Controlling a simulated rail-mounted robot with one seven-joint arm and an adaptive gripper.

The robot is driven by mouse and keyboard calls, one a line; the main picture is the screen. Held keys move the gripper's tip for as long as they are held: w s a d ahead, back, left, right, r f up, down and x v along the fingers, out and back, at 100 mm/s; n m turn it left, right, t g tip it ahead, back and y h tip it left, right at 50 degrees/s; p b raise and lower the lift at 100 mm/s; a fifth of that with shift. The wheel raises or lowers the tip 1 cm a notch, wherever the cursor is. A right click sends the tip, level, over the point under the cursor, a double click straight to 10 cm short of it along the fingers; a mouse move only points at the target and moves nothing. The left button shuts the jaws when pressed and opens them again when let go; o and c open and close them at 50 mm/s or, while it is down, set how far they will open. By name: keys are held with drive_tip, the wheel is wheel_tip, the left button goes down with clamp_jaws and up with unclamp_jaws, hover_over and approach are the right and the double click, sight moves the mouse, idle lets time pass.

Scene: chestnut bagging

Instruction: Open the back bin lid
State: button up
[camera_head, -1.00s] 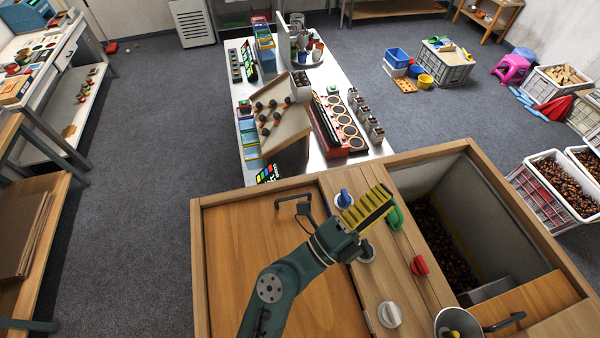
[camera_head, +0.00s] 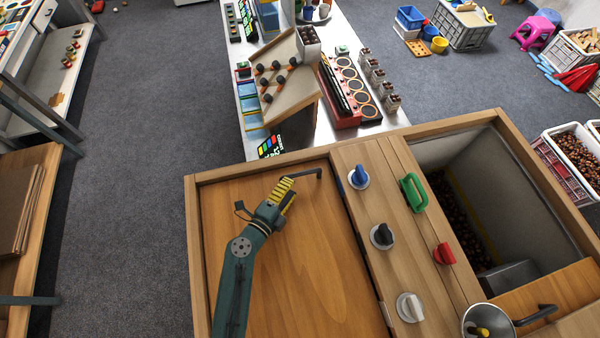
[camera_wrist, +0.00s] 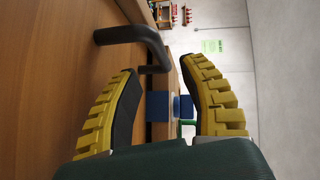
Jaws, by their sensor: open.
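A flat wooden lid (camera_head: 300,270) with a black bar handle (camera_head: 306,174) near its far edge covers the left bin and lies closed. My gripper (camera_head: 288,184), with yellow ridged fingers, is over the lid close to the left end of the handle. In the wrist view, my gripper (camera_wrist: 160,68) is open and empty. The bent end of the black handle (camera_wrist: 138,36) lies just ahead of the fingertips, its bar running off to the left.
A wooden strip beside the lid carries blue (camera_head: 359,176), black (camera_head: 382,236), white (camera_head: 410,307) and red (camera_head: 444,253) knobs and a green handle (camera_head: 413,192). Right of it an open bin (camera_head: 520,195) holds chestnuts. A metal funnel (camera_head: 478,322) stands at the front right.

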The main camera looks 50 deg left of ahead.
sight(300, 173)
drive_tip(key=b+x, duration=0.1)
drive_tip(key=x, duration=0.5)
drive_tip(key=shift+w+a, duration=0.1)
drive_tip(key=shift+w, duration=0.15)
drive_tip(key=shift+f, duration=0.1)
clamp_jaws()
